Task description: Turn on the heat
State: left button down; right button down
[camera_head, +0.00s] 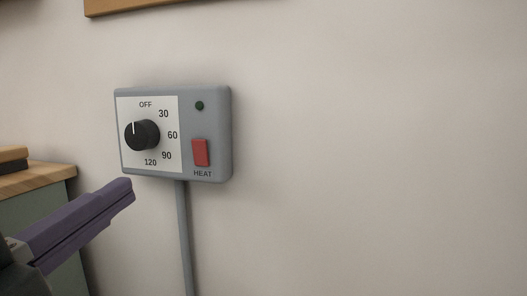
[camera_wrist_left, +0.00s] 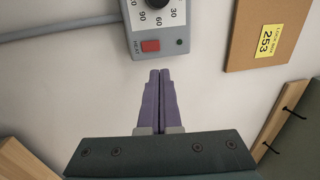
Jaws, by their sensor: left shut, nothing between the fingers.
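A grey control box (camera_head: 223,136) is fixed to the wall, with a black dial (camera_head: 142,135) whose white mark points up at OFF. A red switch (camera_head: 201,153) labelled HEAT sits at its lower right, below a small dark green lamp (camera_head: 199,106) that looks unlit. In the left wrist view, the red switch (camera_wrist_left: 150,46) and part of the box show at the top. My left gripper (camera_head: 126,189) is shut and empty, its purple fingers below and left of the box, apart from it. Its fingertips also show in the left wrist view (camera_wrist_left: 160,74), short of the box. My right gripper is not in view.
A grey conduit (camera_head: 184,235) runs down the wall from the box. A wood-topped cabinet (camera_head: 45,181) stands at the left. A brown board with a yellow label (camera_wrist_left: 268,42) hangs on the wall. The wall right of the box is bare.

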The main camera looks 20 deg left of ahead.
aim_at(199, 140)
pick_arm(q)
jog(key=w, duration=0.4)
jog(key=w+r, duration=0.1)
jog(key=w, duration=0.4)
jog(key=w+r+p, duration=0.1)
jog(key=w, duration=0.4)
jog(key=shift+a, duration=0.4)
jog(key=shift+s, duration=0.1)
jog(key=shift+r, duration=0.1)
